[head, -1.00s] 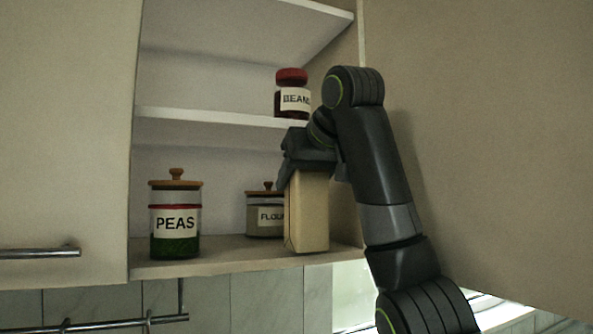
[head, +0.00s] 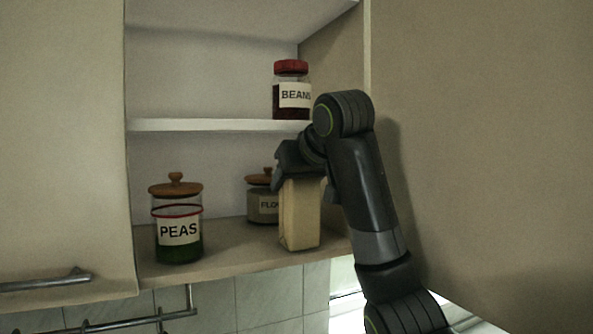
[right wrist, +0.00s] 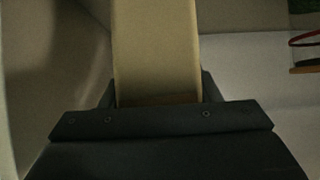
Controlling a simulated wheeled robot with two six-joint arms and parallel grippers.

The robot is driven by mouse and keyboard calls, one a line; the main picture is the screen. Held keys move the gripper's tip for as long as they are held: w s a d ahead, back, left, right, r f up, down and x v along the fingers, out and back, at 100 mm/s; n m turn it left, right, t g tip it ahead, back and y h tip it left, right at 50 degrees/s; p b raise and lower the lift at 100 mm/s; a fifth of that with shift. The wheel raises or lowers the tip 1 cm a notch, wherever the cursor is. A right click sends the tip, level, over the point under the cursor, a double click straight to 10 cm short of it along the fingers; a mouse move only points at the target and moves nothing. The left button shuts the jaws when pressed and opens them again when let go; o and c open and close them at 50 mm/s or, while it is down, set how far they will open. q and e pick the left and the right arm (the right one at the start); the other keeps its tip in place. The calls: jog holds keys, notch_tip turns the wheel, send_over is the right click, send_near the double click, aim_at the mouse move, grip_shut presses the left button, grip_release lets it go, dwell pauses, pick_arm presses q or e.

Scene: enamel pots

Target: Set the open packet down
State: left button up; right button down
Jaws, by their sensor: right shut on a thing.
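The packet (head: 300,215) is a tall tan carton in the head view, upright on or just above the lower cupboard shelf (head: 225,256), near its front right. I cannot tell if its base touches the shelf. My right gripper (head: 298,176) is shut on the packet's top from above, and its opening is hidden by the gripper. In the right wrist view the packet (right wrist: 157,50) stretches away from the gripper (right wrist: 158,100). My left gripper is not in view.
A PEAS jar (head: 180,231) stands at the left of the lower shelf. A FLOUR jar (head: 262,205) stands behind the packet, partly hidden. A BEANS jar (head: 291,95) is on the upper shelf (head: 210,125). Open doors flank the cupboard. The shelf between PEAS and the packet is clear in front.

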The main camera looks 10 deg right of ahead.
jog(key=shift+f, duration=0.2)
jog(key=shift+c, duration=2.4)
grip_release()
jog(key=shift+r, duration=0.15)
jog(key=b+v, duration=1.2)
jog(key=b, duration=0.5)
jog(key=shift+r, duration=0.1)
